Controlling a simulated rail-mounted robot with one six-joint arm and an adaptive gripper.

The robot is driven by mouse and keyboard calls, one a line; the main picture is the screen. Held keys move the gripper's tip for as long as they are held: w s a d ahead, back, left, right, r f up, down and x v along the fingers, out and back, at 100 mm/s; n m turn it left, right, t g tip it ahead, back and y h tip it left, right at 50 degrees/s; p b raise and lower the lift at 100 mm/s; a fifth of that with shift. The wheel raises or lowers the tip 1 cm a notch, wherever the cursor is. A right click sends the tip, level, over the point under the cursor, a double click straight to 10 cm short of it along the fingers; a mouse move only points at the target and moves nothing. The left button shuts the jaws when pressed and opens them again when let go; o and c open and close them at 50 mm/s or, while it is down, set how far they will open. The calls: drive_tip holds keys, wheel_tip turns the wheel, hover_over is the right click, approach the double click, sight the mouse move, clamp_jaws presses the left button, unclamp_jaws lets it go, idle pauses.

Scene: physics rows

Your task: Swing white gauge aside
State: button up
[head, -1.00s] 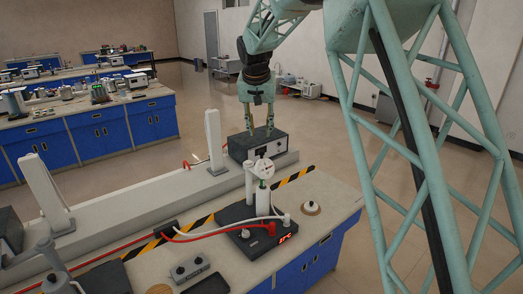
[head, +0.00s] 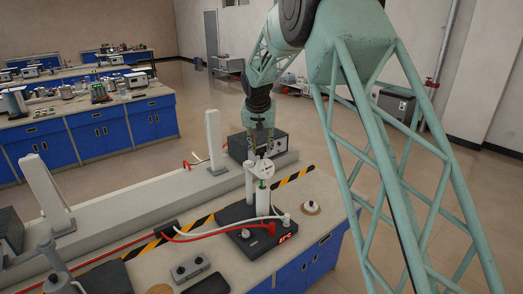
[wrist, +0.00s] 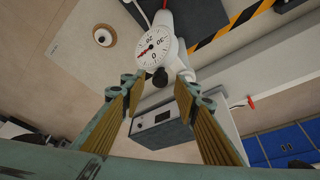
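The white gauge (head: 264,168) has a round dial and sits on a white post assembly on a black base (head: 248,228) on the near bench. In the wrist view the gauge (wrist: 155,46) shows its numbered face and needle at upper middle, with a small black knob at its lower edge. My gripper (head: 262,152) is just above and behind the gauge in the head view. In the wrist view the gripper (wrist: 158,88) has its two fingers well apart, with the gauge just beyond the tips. No contact is visible.
A dark instrument box (head: 268,142) stands behind the gauge and also shows in the wrist view (wrist: 160,128). Red and white hoses (head: 200,236) run left from the base. White upright plates stand at left.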

drive_tip(key=shift+w+f, duration=0.25)
drive_tip(key=shift+f, duration=0.25)
clamp_jaws()
